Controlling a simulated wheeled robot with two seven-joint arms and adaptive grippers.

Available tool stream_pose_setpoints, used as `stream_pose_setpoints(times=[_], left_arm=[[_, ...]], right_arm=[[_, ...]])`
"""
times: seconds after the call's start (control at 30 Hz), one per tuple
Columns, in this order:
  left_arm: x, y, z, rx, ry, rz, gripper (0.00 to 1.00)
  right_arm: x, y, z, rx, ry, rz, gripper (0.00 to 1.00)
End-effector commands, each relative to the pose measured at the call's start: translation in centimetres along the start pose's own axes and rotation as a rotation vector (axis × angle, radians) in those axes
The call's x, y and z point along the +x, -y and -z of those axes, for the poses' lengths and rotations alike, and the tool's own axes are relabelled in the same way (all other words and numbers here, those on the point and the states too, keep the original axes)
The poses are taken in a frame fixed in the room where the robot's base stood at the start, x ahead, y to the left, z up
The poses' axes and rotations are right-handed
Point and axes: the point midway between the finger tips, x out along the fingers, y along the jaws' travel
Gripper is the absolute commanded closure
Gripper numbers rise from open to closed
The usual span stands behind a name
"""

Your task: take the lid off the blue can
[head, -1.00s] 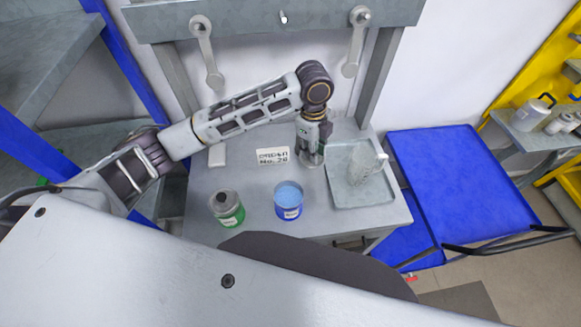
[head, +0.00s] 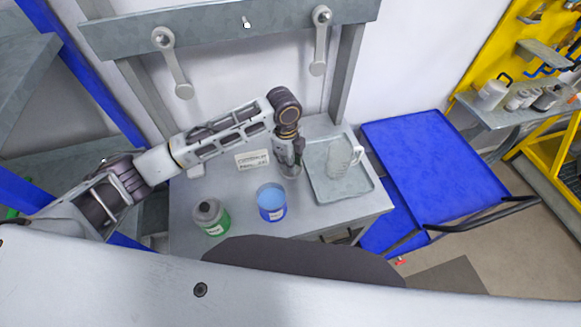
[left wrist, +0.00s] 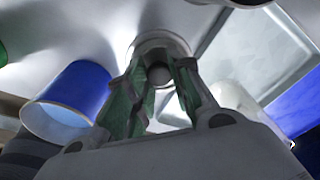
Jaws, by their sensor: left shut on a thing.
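The blue can (head: 271,205) stands upright on the grey table, its top open and light blue inside. It also shows at the left of the left wrist view (left wrist: 84,92). My left gripper (head: 292,166) is behind the can and to its right, pointing down, apart from it. In the left wrist view its green-sided fingers (left wrist: 157,85) are shut on the knob of a round grey lid (left wrist: 160,44). The lid is low at the table top, beside the tray; I cannot tell whether it touches the table. My right gripper is not in view.
A green can (head: 211,217) with a knobbed lid stands left of the blue can. A grey tray (head: 340,191) holding a clear mug (head: 341,157) lies close right of my gripper. A small sign (head: 252,160) stands behind. A blue cart (head: 432,165) is to the right.

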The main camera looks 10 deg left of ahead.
Motion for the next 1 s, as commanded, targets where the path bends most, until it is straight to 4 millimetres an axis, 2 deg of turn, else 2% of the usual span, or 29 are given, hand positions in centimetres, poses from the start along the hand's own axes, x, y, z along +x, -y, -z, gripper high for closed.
stream_pose_setpoints(times=[0.37, 0.73, 1.0], left_arm=[[0.3, 0.0, 0.0, 0.0, -0.001, 0.001, 1.0], [3.4, -0.1, -0.2, -0.001, -0.001, 0.0, 1.0], [3.9, -0.1, -0.3, 0.001, 0.0, 0.001, 1.0]], right_arm=[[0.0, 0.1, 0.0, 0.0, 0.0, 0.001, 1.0], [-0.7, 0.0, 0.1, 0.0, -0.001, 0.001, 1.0], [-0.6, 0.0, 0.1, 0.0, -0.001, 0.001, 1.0]])
